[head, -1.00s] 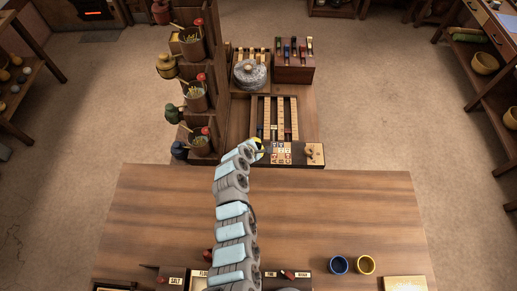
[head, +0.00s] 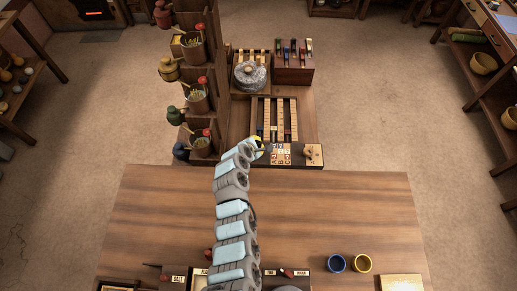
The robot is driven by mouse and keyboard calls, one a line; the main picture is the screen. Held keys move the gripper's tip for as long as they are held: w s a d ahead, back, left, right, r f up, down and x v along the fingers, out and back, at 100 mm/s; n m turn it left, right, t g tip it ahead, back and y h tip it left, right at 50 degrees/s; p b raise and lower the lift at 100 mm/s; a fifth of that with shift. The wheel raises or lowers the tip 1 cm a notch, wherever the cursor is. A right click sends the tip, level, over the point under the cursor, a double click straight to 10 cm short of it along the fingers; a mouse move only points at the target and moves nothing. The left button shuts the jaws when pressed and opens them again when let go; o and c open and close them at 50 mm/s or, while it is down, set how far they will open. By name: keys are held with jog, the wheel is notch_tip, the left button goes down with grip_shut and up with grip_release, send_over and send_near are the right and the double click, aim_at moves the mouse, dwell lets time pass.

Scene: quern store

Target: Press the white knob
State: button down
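A small panel of white and reddish squares (head: 281,159) lies at the front edge of the wooden stand beyond the table. A pale square with a tan knob-like piece (head: 313,153) sits at the panel's right end. I cannot pick out a white knob for certain; the squares are too small to tell apart. My gripper (head: 267,149) is at the panel's left side, at or just above it. Its fingers are tiny and partly hidden by my arm, so I cannot tell open from shut or whether it touches anything.
A frame of slotted columns (head: 277,118) stands behind the panel. A grey round stone (head: 251,77) and a dark red box with coloured tabs (head: 293,73) are farther back. A tall shelf with pots (head: 199,97) rises close left.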

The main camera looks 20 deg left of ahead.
jog(key=shift+r, duration=0.1)
notch_tip(320, 180, up, 5)
jog(key=p, duration=0.5)
dwell(1.0)
